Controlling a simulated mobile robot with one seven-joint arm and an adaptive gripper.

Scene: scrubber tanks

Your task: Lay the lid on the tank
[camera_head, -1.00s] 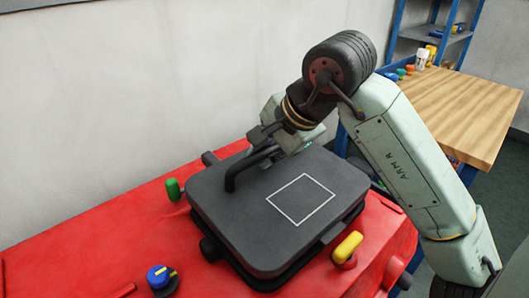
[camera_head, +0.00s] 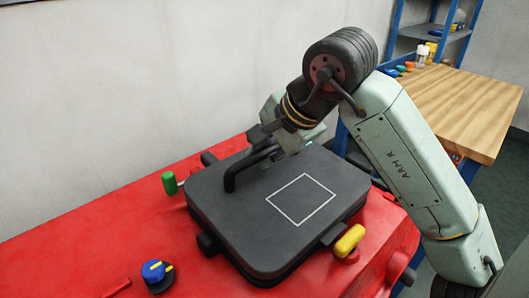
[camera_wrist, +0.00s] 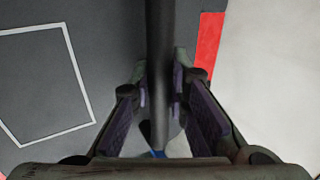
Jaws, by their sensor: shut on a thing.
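The lid (camera_head: 240,215) is a dark grey rounded slab with a white square outline on top and a raised bar handle (camera_head: 231,179). It lies about level over the opening of the red tank (camera_head: 85,240), very close to or on the dark rim; contact is hard to tell. My gripper (camera_head: 272,143) is at the handle near the lid's far edge. In the wrist view my gripper (camera_wrist: 161,98) is shut on the handle (camera_wrist: 160,45), which runs between the two pads. The lid hides the opening.
Around the lid stand a green knob (camera_head: 169,183), a blue knob (camera_head: 157,272) and a yellow handle (camera_head: 349,240). A pale wall (camera_head: 130,80) rises behind the tank. A wooden bench (camera_head: 455,105) and a blue shelf (camera_head: 435,32) stand at the right.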

